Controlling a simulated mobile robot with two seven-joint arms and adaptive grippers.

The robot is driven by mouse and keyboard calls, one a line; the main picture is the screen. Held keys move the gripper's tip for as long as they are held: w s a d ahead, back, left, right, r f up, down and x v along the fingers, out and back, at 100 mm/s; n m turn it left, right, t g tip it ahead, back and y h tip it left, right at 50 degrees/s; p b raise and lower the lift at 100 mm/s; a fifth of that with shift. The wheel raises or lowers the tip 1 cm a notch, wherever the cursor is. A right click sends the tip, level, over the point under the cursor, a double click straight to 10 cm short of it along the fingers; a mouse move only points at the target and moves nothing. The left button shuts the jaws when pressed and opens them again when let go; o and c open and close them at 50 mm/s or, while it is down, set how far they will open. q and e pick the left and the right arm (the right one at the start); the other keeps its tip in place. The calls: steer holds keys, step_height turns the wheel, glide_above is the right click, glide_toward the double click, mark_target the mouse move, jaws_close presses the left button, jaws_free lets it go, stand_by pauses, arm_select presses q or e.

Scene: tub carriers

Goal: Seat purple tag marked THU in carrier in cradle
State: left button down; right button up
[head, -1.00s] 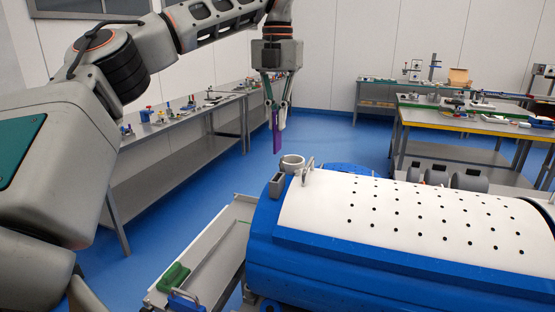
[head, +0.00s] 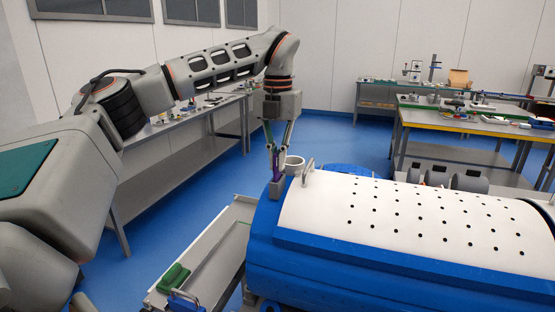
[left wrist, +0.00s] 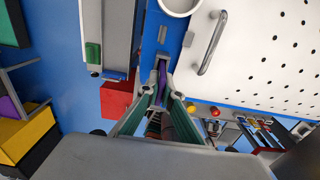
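My left gripper (head: 278,152) is shut on the purple tag (head: 276,168), held upright with its lower end at a small grey holder (head: 276,189). The holder sits on the blue end of the large white-and-blue tub (head: 330,255). In the left wrist view the purple tag (left wrist: 162,74) shows between the fingertips (left wrist: 162,92), over the blue rim. Its marking cannot be read. I cannot tell whether the tag is inside the holder or just above it. My right gripper is not in view.
A white cup-like ring (head: 294,163) and a metal handle (head: 308,172) stand close right of the tag. A grey tray (head: 215,255) with a green block (head: 173,277) lies left of the tub. Benches with small items stand behind.

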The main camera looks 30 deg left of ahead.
arm_select(q)
steer(key=shift+f, duration=0.1)
steer(key=c, duration=2.2)
jaws_free()
steer(key=shift+c, duration=0.2)
step_height(320, 180, up, 12)
steer(key=shift+r, duration=0.1)
